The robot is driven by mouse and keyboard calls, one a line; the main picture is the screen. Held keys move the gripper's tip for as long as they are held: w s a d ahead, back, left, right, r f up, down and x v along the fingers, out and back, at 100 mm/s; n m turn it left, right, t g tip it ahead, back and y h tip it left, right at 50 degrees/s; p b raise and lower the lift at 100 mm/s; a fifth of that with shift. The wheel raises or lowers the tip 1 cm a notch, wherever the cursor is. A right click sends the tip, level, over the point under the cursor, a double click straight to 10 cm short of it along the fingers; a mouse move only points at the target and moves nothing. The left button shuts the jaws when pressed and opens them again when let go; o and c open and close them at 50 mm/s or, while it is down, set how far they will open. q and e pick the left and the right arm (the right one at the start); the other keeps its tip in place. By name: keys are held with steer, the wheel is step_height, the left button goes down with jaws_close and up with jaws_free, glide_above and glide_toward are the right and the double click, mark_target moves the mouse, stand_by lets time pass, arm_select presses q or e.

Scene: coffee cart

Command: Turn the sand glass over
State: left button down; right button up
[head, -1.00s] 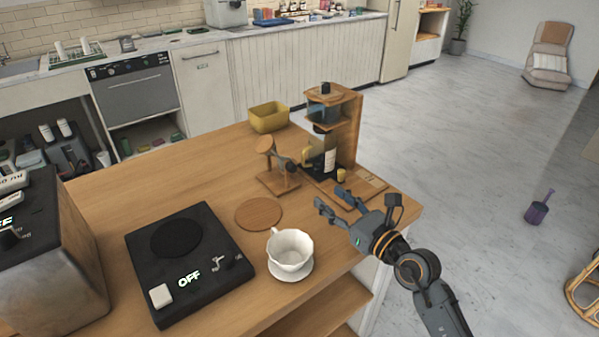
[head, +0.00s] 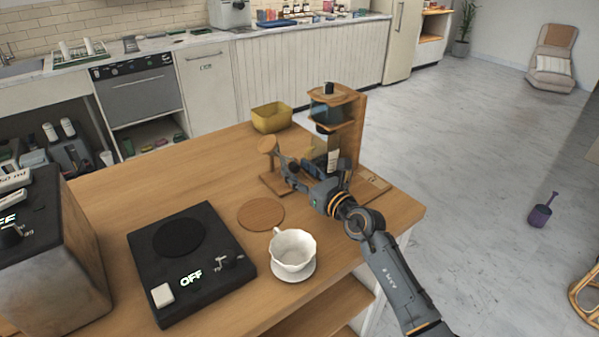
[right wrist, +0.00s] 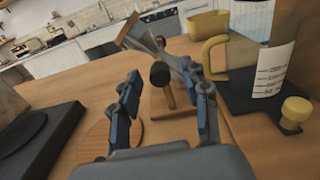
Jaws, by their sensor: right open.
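The sand glass shows in the head view as a tilted wooden end disc (head: 267,145) on a small wooden stand, with its lower part hidden behind my right gripper (head: 299,170). In the right wrist view its tilted body (right wrist: 146,40) and a dark round pivot knob (right wrist: 160,74) on the stand's post lie just beyond my fingers. My right gripper (right wrist: 161,82) is open, its two fingers spread on either side of the knob. The right finger overlaps the lower end of the glass; I cannot tell whether they touch. My left gripper is not in view.
A wooden coffee dripper tower (head: 350,125) stands just right of the stand, with a yellow-handled carafe (right wrist: 235,75). A yellow bin (head: 271,117) is behind. A round wooden coaster (head: 261,213), a white cup (head: 293,249) and a black scale (head: 190,285) are in front.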

steer(key=shift+c, duration=0.4)
jaws_close()
steer(key=shift+r+m+p, duration=0.15)
steer(key=shift+m+p, duration=1.35)
steer(key=shift+p, duration=0.3)
steer(key=shift+m+p, duration=0.75)
steer(key=shift+m, duration=0.35)
steer(key=shift+m+p, duration=0.5)
steer(key=shift+m, duration=0.3)
steer(key=shift+f, duration=0.2)
steer(key=shift+o, duration=0.4)
jaws_free()
steer(key=shift+d, duration=0.1)
